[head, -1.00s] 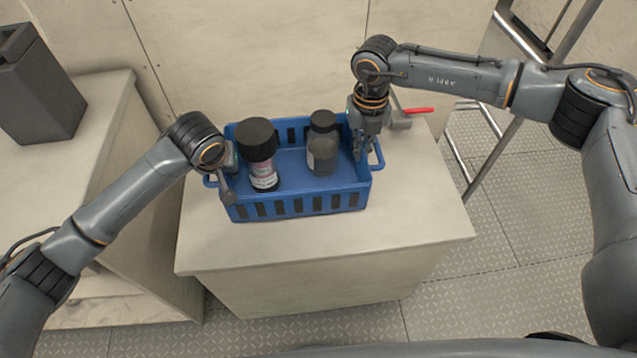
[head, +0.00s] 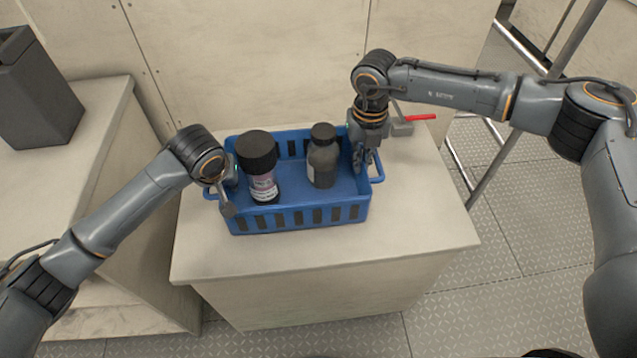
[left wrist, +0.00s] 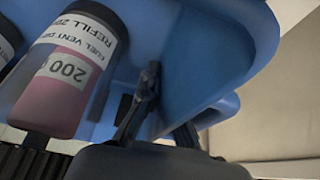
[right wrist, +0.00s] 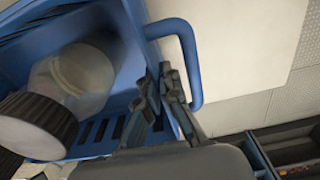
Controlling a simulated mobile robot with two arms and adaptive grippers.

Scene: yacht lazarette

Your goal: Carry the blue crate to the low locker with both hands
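The blue crate (head: 300,218) is over the top of a pale cabinet (head: 320,255); I cannot tell whether it touches it. Inside stand a black-capped bottle with a pink and white label (head: 263,186) and a grey bottle with a dark cap (head: 322,163). My left gripper (head: 228,190) is at the crate's left end; in the left wrist view its fingers (left wrist: 165,112) straddle the wall, close together. My right gripper (head: 362,158) is at the right end; in the right wrist view its fingers (right wrist: 158,92) close on the wall beside the handle (right wrist: 188,60).
A dark grey bin (head: 38,95) stands on a pale counter (head: 85,150) at left. A metal rail (head: 520,100) stands at right over patterned floor. The cabinet's front top is clear.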

